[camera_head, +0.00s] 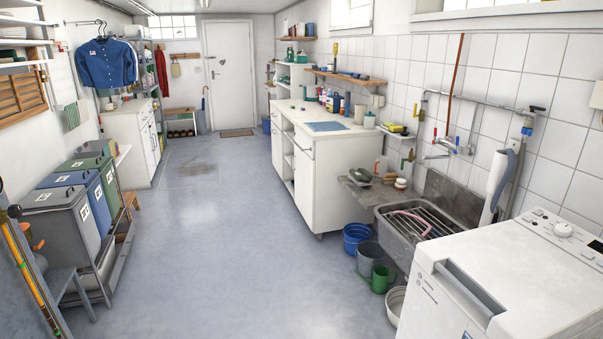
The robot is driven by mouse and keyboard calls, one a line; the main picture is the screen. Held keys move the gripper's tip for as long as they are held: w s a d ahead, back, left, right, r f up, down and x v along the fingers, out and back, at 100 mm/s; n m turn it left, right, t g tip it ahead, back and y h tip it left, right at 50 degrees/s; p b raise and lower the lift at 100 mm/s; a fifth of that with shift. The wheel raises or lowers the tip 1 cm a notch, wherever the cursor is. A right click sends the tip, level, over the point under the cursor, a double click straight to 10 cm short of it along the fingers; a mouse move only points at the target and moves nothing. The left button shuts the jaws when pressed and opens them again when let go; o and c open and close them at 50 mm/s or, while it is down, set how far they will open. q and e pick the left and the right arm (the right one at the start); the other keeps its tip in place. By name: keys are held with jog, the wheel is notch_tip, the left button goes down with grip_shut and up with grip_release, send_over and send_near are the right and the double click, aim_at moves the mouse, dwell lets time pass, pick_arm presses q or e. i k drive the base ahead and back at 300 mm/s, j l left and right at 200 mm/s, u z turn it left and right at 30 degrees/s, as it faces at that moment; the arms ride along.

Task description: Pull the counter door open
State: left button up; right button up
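The white counter (345,185) stands along the right wall in the middle of the view. Its long front faces left toward the open floor and shows at a steep slant. A white door (304,183) is at the near end of this front, and it looks shut. A thin dark handle shows near the door's top. An open shelf section lies just beyond the door. Neither of my grippers is in view, and nothing touches the door.
The grey floor (215,220) in front of the counter is clear. Lidded bins (62,215) stand on the left. A stone sink (440,220), buckets (368,255) and a white washing machine (500,280) are at the near right. A white cabinet (128,140) stands back left.

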aim_at(304, 167)
jog(key=i, duration=3.75)
jog(key=i+l, duration=0.1)
jog(key=i, duration=1.8)
jog(key=j+u, duration=0.05)
jog(key=j, duration=0.05)
